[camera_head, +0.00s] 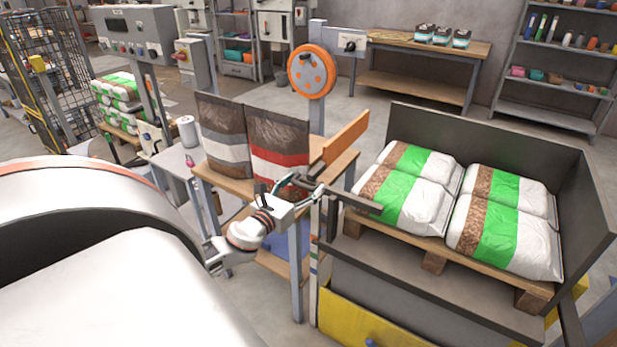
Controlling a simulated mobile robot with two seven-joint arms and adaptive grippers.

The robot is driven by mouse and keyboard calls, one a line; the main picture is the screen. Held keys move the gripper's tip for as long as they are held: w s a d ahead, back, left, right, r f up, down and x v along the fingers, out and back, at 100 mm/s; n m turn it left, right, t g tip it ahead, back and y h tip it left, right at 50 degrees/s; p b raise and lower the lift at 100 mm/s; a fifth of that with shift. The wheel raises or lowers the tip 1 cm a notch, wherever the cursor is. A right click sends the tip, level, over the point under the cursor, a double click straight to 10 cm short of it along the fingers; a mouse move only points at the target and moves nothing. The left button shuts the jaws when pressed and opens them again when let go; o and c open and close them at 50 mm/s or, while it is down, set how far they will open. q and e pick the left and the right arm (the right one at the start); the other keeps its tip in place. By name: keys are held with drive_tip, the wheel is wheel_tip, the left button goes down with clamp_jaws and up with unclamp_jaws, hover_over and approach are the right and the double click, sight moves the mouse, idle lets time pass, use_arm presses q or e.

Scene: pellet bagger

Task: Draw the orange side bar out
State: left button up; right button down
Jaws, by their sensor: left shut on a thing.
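The orange side bar (346,137) shows as a flat orange plank standing on edge at the right side of the wooden table (225,182), beside two upright bags. Its near end meets a dark piece close to my left gripper (311,186). My left gripper is at the table's near right corner, its fingers closed at the near end of the bar. The exact contact is small and partly hidden by the fingers. My right gripper does not show.
A grey bag (222,135) and a red-striped bag (278,150) stand on the table, left of the bar. A dark horizontal bar (358,199) juts right of my gripper. Right of it, a dark-walled bin (480,137) holds filled bags on a pallet. An orange wheel (311,71) stands behind.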

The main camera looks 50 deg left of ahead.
use_arm(q)
drive_tip(key=shift+a, duration=0.1)
drive_tip(key=o, duration=1.6)
drive_tip(key=shift+c, duration=0.2)
drive_tip(key=shift+s, duration=0.15)
drive_tip(key=shift+s+d, duration=0.2)
drive_tip(key=shift+s, duration=0.1)
drive_tip(key=v, duration=1.1)
